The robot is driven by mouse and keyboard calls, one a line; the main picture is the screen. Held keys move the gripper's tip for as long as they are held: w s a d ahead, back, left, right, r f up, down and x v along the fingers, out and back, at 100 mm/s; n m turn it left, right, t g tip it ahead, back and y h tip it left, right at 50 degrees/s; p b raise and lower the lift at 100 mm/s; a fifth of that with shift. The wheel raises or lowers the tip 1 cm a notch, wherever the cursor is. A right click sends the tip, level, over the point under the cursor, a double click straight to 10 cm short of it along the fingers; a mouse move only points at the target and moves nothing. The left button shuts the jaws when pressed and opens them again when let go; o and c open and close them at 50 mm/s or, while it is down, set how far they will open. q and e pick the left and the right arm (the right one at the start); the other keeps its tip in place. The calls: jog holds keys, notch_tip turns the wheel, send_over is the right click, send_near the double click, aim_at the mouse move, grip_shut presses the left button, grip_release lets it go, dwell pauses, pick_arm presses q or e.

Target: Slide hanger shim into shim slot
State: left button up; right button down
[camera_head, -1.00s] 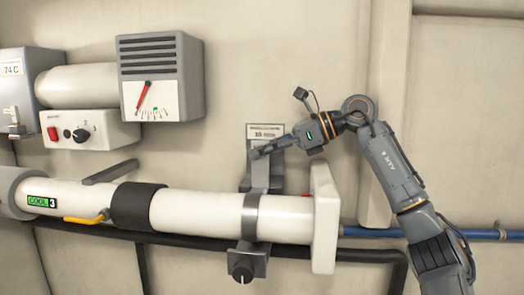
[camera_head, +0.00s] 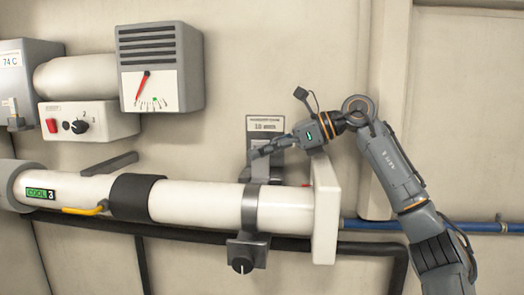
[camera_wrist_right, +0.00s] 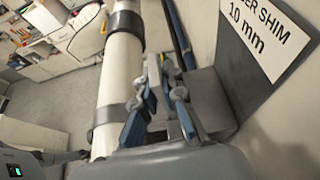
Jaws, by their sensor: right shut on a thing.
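My right gripper (camera_head: 257,153) reaches in from the right, just above the white pipe's hanger. It also shows in the right wrist view (camera_wrist_right: 160,78), with its fingers close together on a thin grey piece. The grey hanger (camera_head: 249,212) bands the pipe, with a block and black knob below. Its upright part lies at and behind the fingertips. I cannot make out the slot or whether the shim touches it.
A 10 mm shim label (camera_head: 266,124) is on the wall behind the gripper. The white pipe (camera_head: 198,201) ends at a white flange (camera_head: 326,211). A gauge box (camera_head: 160,68) and switch box (camera_head: 88,121) are at upper left. A blue pipe (camera_head: 450,227) runs at right.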

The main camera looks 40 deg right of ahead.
jog(key=shift+f+b, duration=0.6)
jog(key=shift+f, duration=0.1)
jog(key=c, duration=1.4)
grip_release()
jog(key=v, duration=1.2)
